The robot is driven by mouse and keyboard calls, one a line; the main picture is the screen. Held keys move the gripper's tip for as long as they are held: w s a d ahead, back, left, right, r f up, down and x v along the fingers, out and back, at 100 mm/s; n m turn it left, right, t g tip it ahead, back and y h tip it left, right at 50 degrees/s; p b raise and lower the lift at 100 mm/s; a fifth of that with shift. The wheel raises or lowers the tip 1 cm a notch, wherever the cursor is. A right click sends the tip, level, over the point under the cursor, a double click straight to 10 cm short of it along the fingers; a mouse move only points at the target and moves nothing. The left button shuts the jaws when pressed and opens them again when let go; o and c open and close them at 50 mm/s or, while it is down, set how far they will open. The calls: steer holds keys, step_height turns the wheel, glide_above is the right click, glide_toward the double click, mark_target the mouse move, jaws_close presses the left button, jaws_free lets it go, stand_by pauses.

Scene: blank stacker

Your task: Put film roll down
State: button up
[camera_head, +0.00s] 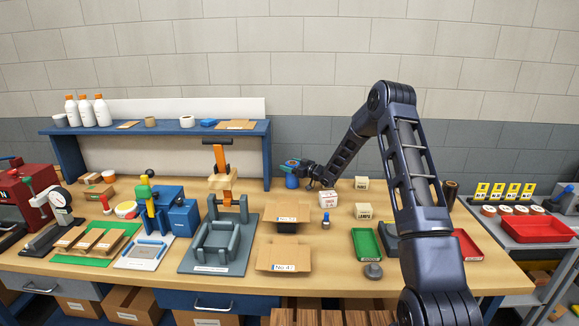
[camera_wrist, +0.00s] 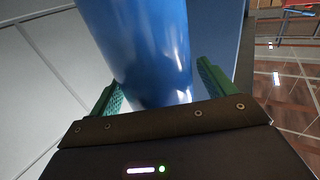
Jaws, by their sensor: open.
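The blue film roll (camera_wrist: 145,45) is a glossy cylinder that fills the middle of the wrist view. My gripper (camera_wrist: 160,85) has its two green fingers open, one on each side of the roll. A gap shows between the roll and the right finger; the left finger is close to the roll's edge. In the head view the blue roll (camera_head: 292,182) is small and upright at the back of the wooden table, beside my gripper (camera_head: 297,168). My gripper partly hides it there, and its base contact is hard to make out.
A blue shelf (camera_head: 150,129) stands behind to the left. A green tray (camera_head: 366,245) and red tray (camera_head: 466,245) lie further right.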

steer(key=v, duration=0.7)
steer(key=s+d+r+m+t+h, duration=0.3)
steer(key=d+r+h, duration=0.6)
steer(key=r, duration=0.5)
steer(key=s+d+r+m+g+h, duration=0.1)
steer(key=s+d+r+m+h, duration=0.35)
steer(key=s+d+r, duration=0.55)
steer(key=s+d+r+m+g+h, duration=0.15)
steer(key=s+d, duration=0.25)
steer(key=s, duration=0.6)
steer(key=s+d+m+g+h, duration=0.1)
steer(key=s+d+g, duration=0.15)
steer(key=s, duration=0.75)
steer(key=s+d+f+m+g, duration=0.1)
steer(key=s+f+g, duration=0.1)
steer(key=s, duration=1.9)
steer(key=shift+s+f+m+g+y, duration=0.3)
steer(key=shift+s+f+g+y, duration=0.1)
steer(key=shift+g, duration=0.1)
steer(key=shift+o, duration=0.5)
steer(key=shift+w+d, duration=0.1)
steer(key=shift+d, duration=0.05)
